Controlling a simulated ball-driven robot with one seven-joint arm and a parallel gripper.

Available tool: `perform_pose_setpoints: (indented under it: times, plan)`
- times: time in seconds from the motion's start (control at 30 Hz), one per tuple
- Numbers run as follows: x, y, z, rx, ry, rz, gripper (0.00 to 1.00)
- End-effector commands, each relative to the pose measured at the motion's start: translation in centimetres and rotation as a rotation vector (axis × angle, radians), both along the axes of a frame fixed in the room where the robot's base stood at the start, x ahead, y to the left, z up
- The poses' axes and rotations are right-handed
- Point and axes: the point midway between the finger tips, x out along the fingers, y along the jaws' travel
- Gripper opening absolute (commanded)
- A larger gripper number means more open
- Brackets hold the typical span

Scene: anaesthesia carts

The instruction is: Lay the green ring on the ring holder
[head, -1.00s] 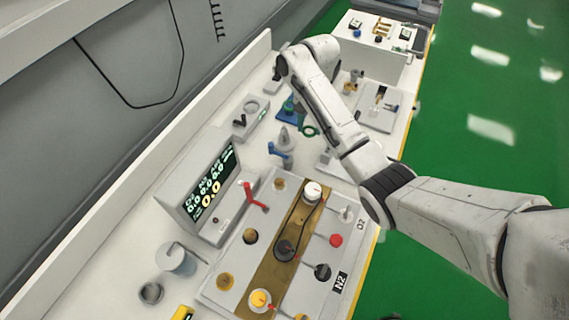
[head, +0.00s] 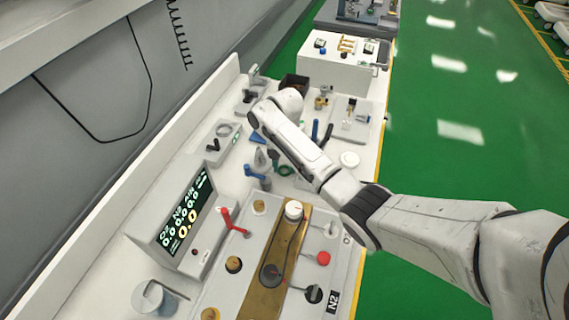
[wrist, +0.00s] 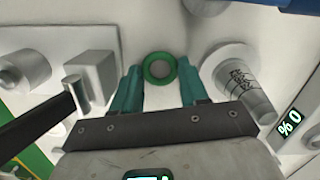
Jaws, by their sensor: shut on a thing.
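The green ring (wrist: 148,79) is between the two teal fingertips of my gripper (wrist: 160,72) in the wrist view. The fingers are shut on its opposite sides, and a grey surface shows through its hole. In the head view the ring (head: 286,171) shows low over the white cart top, below the end of my arm; my gripper (head: 278,160) is mostly hidden there by my arm. I cannot tell for sure which fixture is the ring holder. A blue base (head: 257,138), partly covered by my arm, is left of the ring.
A blue-handled fitting (head: 256,174) stands close to the ring's left. The display box (head: 185,222) and valve panel (head: 323,258) are nearer. In the wrist view a labelled cylinder (wrist: 240,82) is close to the right finger.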

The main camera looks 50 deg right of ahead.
Motion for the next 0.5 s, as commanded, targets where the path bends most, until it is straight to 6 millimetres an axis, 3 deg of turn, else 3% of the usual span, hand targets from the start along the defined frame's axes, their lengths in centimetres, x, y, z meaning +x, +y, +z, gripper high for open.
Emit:
perform_pose_setpoints:
  times: [0.17,0.2,0.27,0.5]
  plan:
    - [-0.01,0.01,-0.34,0.001,0.001,0.0,0.16]
    - [0.0,-0.01,-0.24,0.0,0.0,0.0,0.47]
    - [-0.01,-0.01,-0.23,0.0,0.0,0.0,0.53]
    - [0.01,-0.02,-0.17,0.0,0.0,0.0,0.55]
